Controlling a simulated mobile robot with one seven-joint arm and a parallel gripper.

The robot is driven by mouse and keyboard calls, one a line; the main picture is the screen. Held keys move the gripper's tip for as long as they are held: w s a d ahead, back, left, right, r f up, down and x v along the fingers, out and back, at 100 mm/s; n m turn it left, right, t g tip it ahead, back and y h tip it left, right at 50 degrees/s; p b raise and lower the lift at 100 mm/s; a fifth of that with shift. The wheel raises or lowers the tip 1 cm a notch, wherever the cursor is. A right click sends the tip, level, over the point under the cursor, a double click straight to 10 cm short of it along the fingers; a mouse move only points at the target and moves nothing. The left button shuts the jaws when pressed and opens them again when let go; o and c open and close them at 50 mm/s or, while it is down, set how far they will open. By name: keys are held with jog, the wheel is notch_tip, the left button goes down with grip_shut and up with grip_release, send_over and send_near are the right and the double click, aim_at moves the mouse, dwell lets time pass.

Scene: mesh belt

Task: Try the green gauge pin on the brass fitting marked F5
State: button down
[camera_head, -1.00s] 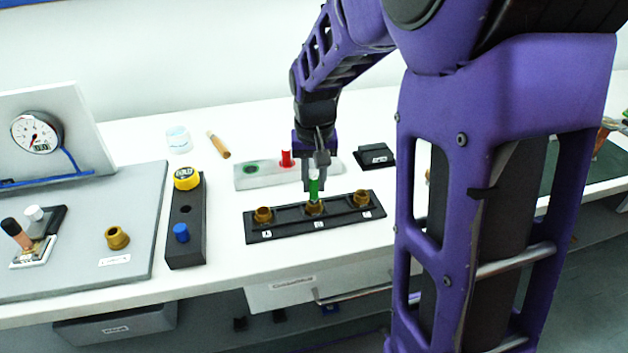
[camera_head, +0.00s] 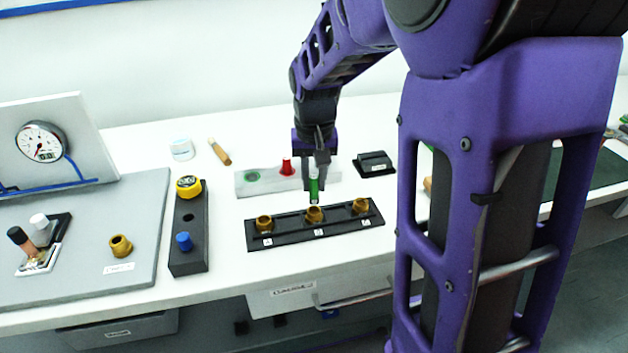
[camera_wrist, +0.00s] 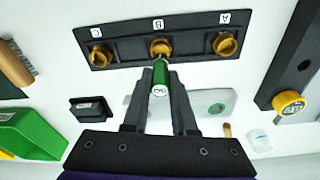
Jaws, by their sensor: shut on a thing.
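My gripper (camera_head: 314,188) is shut on the green gauge pin (camera_head: 314,185) and holds it upright over the middle brass fitting (camera_head: 314,215). In the wrist view the pin (camera_wrist: 160,76) points at this fitting (camera_wrist: 161,48). In the head view its lower end shows just above the fitting's mouth, seemingly clear of it. Two more brass fittings stand in the black rack (camera_head: 288,232), one left (camera_head: 264,223) and one right (camera_head: 361,206). Small white labels lie before each; I cannot read F5 on any.
Behind stands a grey pin holder (camera_head: 318,172) with a red pin (camera_head: 287,167) and a green-ringed spot (camera_head: 252,176). A black block (camera_head: 375,163) is to its right. A black stand (camera_head: 188,252) with yellow and blue parts is left. Another brass fitting (camera_head: 120,246) sits on the grey board.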

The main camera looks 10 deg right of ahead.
jog(key=shift+r+p, duration=1.05)
jog(key=shift+r, duration=1.2)
